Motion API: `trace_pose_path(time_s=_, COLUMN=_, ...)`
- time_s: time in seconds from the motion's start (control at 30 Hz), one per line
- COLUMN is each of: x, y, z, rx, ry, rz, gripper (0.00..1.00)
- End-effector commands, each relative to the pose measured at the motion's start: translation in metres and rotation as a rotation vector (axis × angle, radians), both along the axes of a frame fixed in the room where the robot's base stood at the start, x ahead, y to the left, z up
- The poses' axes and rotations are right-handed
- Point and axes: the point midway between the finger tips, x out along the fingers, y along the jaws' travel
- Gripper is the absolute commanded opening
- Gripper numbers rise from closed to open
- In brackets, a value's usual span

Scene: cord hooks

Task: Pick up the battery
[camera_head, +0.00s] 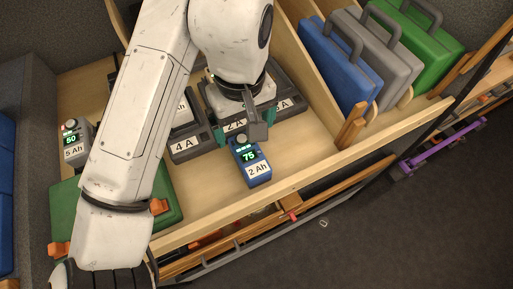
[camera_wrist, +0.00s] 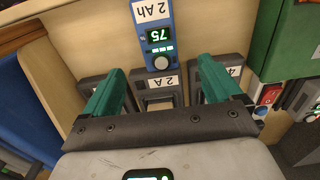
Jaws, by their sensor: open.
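The blue battery (camera_head: 251,170) stands on the wooden shelf, showing 75 and a 2 Ah label. In the wrist view the blue battery (camera_wrist: 156,38) is at the top centre, with its knob end toward my gripper. My gripper (camera_wrist: 162,66) is open, its green fingers on either side of the line to the battery, with nothing between them held. In the head view my gripper (camera_head: 242,135) is just behind the battery and partly hidden by my arm. A grey 2 A charger (camera_wrist: 158,92) is below and between the fingers.
A 4 A charger (camera_head: 186,148) and another charger (camera_head: 290,101) flank the 2 A one. A grey 5 Ah battery (camera_head: 75,150) stands at the left, by a green case (camera_head: 165,205). Blue (camera_head: 338,70), grey and green cases stand right of a wooden divider. Shelf right of the battery is bare.

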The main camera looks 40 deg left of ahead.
Motion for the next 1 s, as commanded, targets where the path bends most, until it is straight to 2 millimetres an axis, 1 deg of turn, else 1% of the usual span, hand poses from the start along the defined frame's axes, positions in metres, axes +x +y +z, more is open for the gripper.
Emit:
trace_pose_path(time_s=0.03, x=0.0, y=-0.001, z=-0.008, rx=-0.004, ry=-0.001, rz=0.0, gripper=0.92)
trace_pose_path(time_s=0.17, x=0.0, y=-0.002, z=-0.027, rx=-0.005, ry=-0.001, rz=0.0, gripper=0.92)
trace_pose_path(time_s=0.3, x=-0.001, y=-0.001, z=-0.044, rx=-0.002, ry=0.0, rz=0.001, gripper=0.92)
trace_pose_path(time_s=0.47, x=-0.001, y=-0.003, z=-0.056, rx=-0.002, ry=0.001, rz=-0.001, gripper=0.92)
trace_pose_path(time_s=0.63, x=-0.003, y=-0.01, z=-0.079, rx=-0.002, ry=0.001, rz=0.0, gripper=0.92)
trace_pose_path(time_s=0.7, x=-0.003, y=-0.01, z=-0.09, rx=-0.002, ry=0.001, rz=0.0, gripper=0.92)
trace_pose_path(time_s=0.83, x=-0.002, y=-0.009, z=-0.1, rx=-0.001, ry=-0.001, rz=-0.001, gripper=0.92)
trace_pose_path(time_s=1.0, x=-0.002, y=-0.009, z=-0.102, rx=0.0, ry=-0.002, rz=-0.001, gripper=0.92)
